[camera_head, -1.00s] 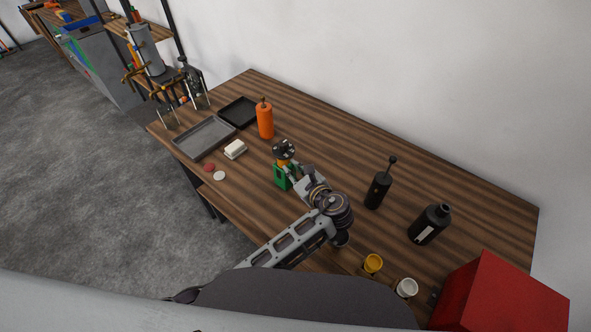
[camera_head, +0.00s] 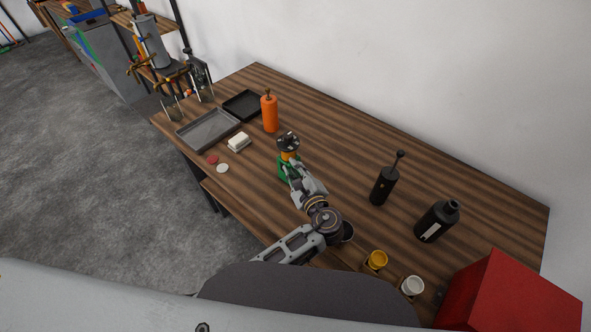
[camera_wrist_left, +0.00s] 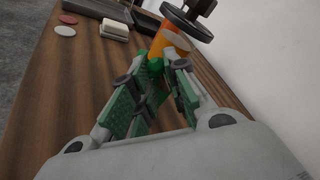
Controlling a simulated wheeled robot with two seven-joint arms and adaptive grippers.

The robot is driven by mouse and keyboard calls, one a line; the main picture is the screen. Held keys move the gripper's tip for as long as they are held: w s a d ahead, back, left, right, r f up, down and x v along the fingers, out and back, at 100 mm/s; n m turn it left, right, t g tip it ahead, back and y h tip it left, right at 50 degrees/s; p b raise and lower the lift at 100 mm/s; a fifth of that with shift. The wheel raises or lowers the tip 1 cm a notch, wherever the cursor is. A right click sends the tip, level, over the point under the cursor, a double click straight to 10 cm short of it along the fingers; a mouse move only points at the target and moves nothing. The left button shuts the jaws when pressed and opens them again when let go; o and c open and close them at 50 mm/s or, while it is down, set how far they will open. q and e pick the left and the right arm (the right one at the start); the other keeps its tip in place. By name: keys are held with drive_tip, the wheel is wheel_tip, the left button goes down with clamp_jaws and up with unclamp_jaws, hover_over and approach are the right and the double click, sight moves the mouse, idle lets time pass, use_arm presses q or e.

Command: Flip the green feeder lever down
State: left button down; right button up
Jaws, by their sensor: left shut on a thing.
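My left gripper (camera_head: 293,172) is at the near side of the feeder and hides much of the green body. In the wrist view my left gripper (camera_wrist_left: 155,88) is shut on a green piece (camera_wrist_left: 153,72) low on the feeder, which I take as the lever. The fingers partly cover it, so its tilt is unclear. My right gripper is not in view.
An orange bottle (camera_head: 269,113), a white block (camera_head: 239,142), a grey tray (camera_head: 183,132) and a black tray (camera_head: 257,98) stand beyond the feeder.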

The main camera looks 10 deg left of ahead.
use_arm(q)
drive_tip(key=c, duration=1.6)
unclamp_jaws()
drive_tip(key=shift+r, duration=0.1)
drive_tip(key=shift+r, duration=4.9)
